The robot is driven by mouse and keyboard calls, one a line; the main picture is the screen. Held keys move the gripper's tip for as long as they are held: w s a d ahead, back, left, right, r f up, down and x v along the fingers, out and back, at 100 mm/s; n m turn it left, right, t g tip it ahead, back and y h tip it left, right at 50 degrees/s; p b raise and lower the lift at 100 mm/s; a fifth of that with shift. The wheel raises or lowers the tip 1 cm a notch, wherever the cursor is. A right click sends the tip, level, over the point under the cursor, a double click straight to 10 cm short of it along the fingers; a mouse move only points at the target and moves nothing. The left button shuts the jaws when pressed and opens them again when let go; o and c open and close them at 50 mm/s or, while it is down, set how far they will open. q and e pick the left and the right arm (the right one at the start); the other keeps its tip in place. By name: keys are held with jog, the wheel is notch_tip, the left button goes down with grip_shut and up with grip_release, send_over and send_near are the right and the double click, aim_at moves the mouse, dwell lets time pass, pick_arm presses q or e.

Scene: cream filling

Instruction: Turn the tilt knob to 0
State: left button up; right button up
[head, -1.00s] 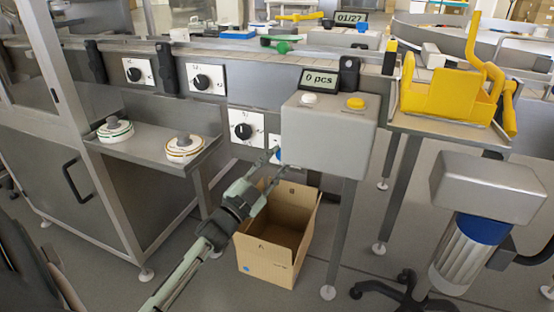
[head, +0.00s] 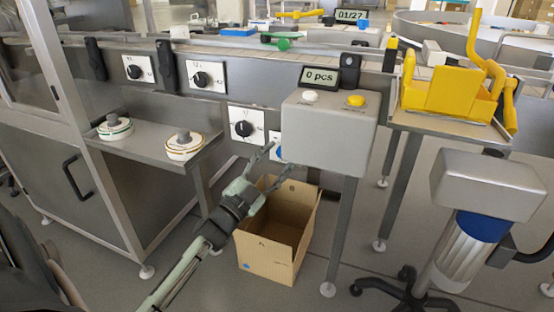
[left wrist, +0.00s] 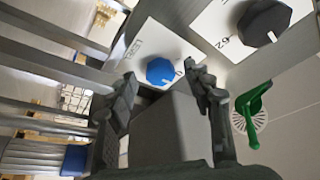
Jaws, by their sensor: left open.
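A blue knob (left wrist: 161,71) with a white pointer mark sits on a white plate in the left wrist view. In the head view only a sliver of this blue knob (head: 280,153) shows beside the grey box. My left gripper (head: 277,160) is open and empty, just in front of the knob. In the left wrist view the fingers (left wrist: 161,78) stand on either side of it, apart from it. My right gripper is not in view.
A black knob (head: 243,129) is on the neighbouring plate. The grey box (head: 330,135) with a "0 pcs" display (head: 320,75) stands close to the right of my gripper. A cardboard box (head: 266,262) is on the floor below. A green part (left wrist: 253,108) shows at the right.

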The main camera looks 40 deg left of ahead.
pick_arm(q)
jog(key=v, duration=1.1)
jog(key=shift+s, duration=0.25)
jog(key=shift+f, duration=0.1)
notch_tip(320, 180, down, 13)
jog(key=s+d+n+g+y+p, duration=0.1)
jog(key=d+n+g+y+p, duration=0.2)
jog(key=n+g, duration=0.45)
jog(key=s+d+f+g+p, duration=0.1)
jog(key=s+d+f+g, duration=0.3)
jog(key=s, duration=0.3)
jog(key=s+d+f+g+p, duration=0.1)
jog(key=s+d+f+g, duration=0.3)
jog(key=s+g, duration=0.3)
jog(key=shift+s+d+f+h, duration=0.25)
jog(key=shift+s+f+h, duration=0.15)
jog(key=shift+s+f, duration=0.1)
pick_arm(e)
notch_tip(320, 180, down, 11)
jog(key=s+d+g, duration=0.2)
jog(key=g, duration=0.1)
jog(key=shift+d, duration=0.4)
